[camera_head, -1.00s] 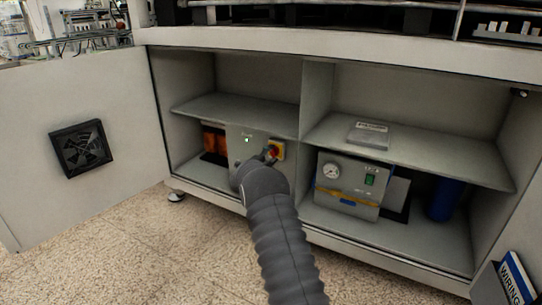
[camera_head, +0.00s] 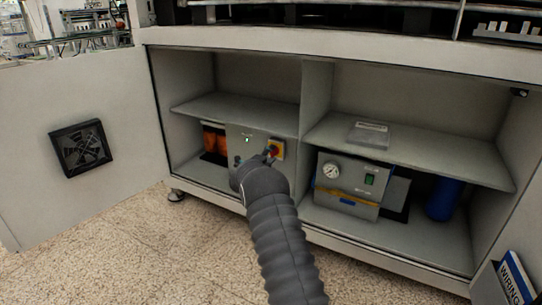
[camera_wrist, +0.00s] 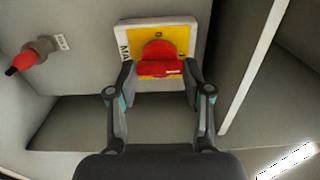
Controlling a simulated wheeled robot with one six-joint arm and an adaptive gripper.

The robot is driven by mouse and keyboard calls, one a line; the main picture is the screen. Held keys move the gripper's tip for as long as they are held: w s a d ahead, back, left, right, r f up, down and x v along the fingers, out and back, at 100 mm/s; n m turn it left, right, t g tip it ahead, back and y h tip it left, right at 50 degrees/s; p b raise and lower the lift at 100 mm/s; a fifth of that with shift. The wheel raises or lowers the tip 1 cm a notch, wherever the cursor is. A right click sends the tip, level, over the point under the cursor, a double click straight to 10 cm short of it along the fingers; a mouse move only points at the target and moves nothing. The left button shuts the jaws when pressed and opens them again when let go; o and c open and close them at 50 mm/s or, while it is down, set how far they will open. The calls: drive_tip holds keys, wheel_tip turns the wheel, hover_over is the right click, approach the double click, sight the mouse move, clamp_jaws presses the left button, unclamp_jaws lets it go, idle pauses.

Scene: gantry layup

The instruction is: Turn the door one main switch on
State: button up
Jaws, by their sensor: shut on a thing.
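The main switch is a red rotary knob (camera_wrist: 160,60) on a yellow plate, set on a grey panel. In the wrist view the red grip bar lies roughly level across the picture. My gripper (camera_wrist: 160,78) is shut on the knob, one finger at each side of it. In the head view the yellow and red switch (camera_head: 277,149) shows at the right edge of the grey box (camera_head: 247,150), under the left shelf. My gripper (camera_head: 268,157) reaches it there, partly hidden by my arm.
A red and grey plug or connector (camera_wrist: 30,55) juts from the panel at left. A divider stands close right of the switch. The left door (camera_head: 120,130) with a fan grille is open. A gauge box (camera_head: 345,185) and blue cylinder (camera_head: 441,200) stand in the right bay.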

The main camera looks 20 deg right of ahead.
drive_tip(key=o, duration=1.2)
drive_tip(key=shift+c, duration=0.2)
drive_tip(key=shift+s+a, duration=0.25)
drive_tip(key=shift+a, duration=0.15)
drive_tip(key=v, duration=1.1)
